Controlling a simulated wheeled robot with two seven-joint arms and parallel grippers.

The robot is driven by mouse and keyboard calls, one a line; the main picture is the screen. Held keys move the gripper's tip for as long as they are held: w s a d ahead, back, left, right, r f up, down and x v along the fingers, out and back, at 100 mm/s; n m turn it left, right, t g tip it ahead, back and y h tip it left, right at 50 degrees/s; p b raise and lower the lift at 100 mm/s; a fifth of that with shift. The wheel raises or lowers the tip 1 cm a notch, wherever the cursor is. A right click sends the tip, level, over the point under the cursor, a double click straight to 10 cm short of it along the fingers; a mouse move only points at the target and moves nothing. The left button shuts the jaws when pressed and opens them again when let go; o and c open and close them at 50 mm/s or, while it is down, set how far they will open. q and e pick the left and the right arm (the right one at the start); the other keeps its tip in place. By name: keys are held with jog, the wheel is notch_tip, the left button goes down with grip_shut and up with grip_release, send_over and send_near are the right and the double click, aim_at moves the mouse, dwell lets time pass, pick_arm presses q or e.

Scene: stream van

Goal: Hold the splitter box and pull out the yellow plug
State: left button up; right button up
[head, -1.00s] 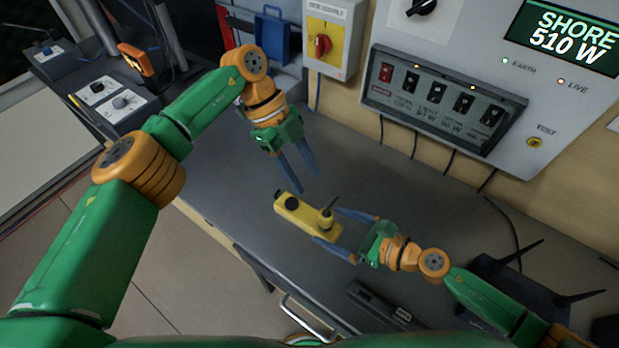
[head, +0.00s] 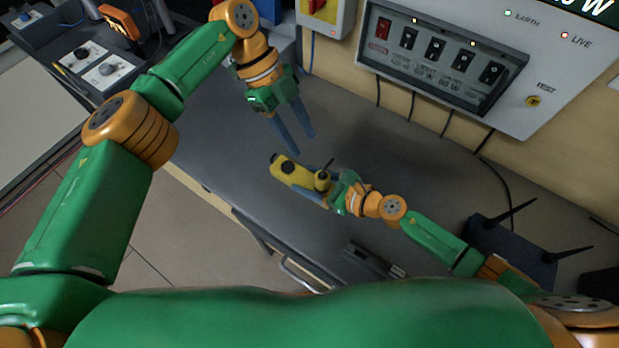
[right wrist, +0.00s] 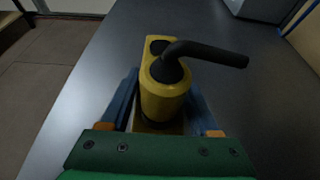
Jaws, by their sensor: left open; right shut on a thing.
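The yellow splitter box (head: 292,174) lies on the grey worktop, with a black socket on its far end. The yellow plug (head: 322,182) stands upright in the box's near end. In the right wrist view the plug (right wrist: 163,100) has a black bent cable end on top, pointing right. My right gripper (head: 319,186) is shut on the box, one finger along each side by the plug; the plug partly hides the grip. My left gripper (head: 303,143) is open and empty, fingers pointing down, above the worktop beyond the box.
A wall panel with switches (head: 440,55) stands behind the worktop, with cables hanging below it. A dark device with two antennas (head: 510,240) sits at the right. A small dark object (head: 375,260) lies near the front edge. The worktop (head: 400,160) behind the box is clear.

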aim_at(320, 173)
pick_arm(q)
jog(key=m, duration=0.6)
jog(key=shift+s+f, duration=0.1)
jog(key=shift+s, duration=0.2)
jog(key=shift+c, duration=0.2)
jog(key=s+d+f+m+t, duration=0.1)
jog(key=f+m, duration=0.2)
jog(key=m, duration=0.4)
jog(key=d+f+m+t, duration=0.1)
jog(key=d+f+m, duration=0.1)
jog(key=m, duration=0.6)
jog(key=s+d+f+m+t, duration=0.1)
jog(key=f+m, duration=0.4)
jog(key=m, duration=0.3)
jog(key=shift+s+d, duration=0.35)
grip_shut()
